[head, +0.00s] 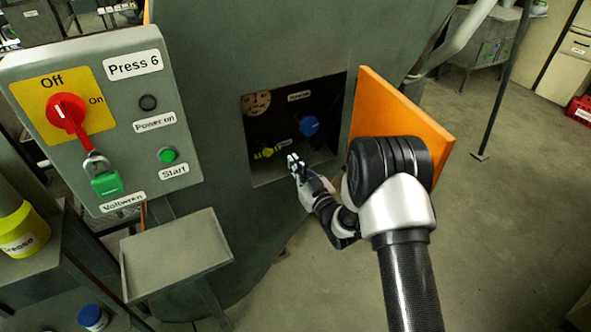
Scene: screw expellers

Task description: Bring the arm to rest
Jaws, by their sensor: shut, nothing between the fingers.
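My gripper (293,160) is in front of the lower edge of an open recess (272,168) in the grey machine body. It is small in the picture and its fingers are together with nothing between them. My arm reaches in from the lower right, bent at a black and white joint. Inside the recess are a round gauge (257,103), a blue knob (309,126) and a yellow-green valve handle (267,152). My gripper looks close to the yellow-green handle; a visible gap lies between them.
The orange door (412,122) of the recess stands open right behind my arm. A Press 6 control panel (128,98) with a red switch and green padlock is at left. A small grey shelf (178,254) juts out below it.

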